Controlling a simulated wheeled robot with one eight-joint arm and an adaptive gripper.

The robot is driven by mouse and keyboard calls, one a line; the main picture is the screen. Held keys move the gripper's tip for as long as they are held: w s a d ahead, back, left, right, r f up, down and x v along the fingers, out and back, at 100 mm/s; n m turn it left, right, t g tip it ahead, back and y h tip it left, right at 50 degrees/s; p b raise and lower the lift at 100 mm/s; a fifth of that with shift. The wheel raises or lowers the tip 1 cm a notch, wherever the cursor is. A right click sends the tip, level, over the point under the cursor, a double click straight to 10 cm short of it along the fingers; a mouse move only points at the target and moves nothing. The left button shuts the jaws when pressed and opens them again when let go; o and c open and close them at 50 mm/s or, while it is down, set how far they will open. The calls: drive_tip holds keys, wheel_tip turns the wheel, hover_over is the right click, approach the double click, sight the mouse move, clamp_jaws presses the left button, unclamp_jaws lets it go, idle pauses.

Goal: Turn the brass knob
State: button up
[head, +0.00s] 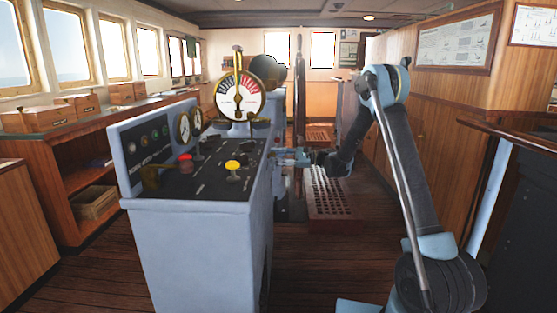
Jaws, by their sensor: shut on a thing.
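The blue-grey control console (205,235) stands left of centre with a dark sloping top panel. My arm comes in from the right, and my gripper (268,148) reaches over the right edge of that panel. It is small and dark in this view, and its fingers are closed at the panel. The brass knob is mostly hidden at the fingertips, so its angle cannot be told. A yellow knob (233,167) and a red button (186,158) stand on the panel left of my gripper, apart from it.
A brass telegraph dial (239,95) rises behind the panel, close to my gripper. Gauges (183,128) sit on the console's upright back. A wooden shelf unit (62,150) with boxes stands left. A perforated step (332,195) lies beyond my forearm. Wooden floor is open between console and arm.

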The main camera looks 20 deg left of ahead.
drive_tip(key=o, duration=1.1)
drive_tip(key=shift+c, duration=0.2)
drive_tip(key=v, duration=1.2)
